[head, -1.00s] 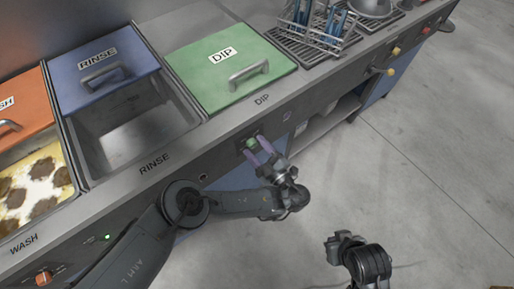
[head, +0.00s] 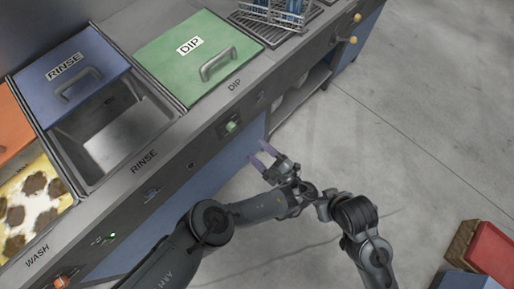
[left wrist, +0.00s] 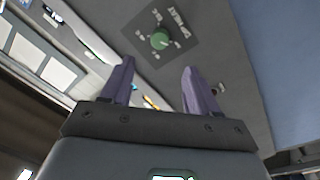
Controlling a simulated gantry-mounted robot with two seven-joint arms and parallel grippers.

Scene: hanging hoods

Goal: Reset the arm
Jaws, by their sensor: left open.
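My left gripper (head: 262,155) is open and empty in front of the counter in the head view, with its two purple fingers apart. In the left wrist view the fingers (left wrist: 158,85) are spread with nothing between them. A green knob (head: 231,126) on the counter's front panel is a short way beyond the fingertips, apart from them. The knob also shows in the left wrist view (left wrist: 159,40). My right arm is at the lower right of the head view; its fingers cannot be made out.
The counter holds a wash basin (head: 62,208), a rinse basin (head: 150,135) with a blue lid (head: 85,75), and a green dip lid (head: 180,60). A wire rack (head: 262,12) is at the back. A red crate (head: 490,250) is at the lower right. The grey floor between is clear.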

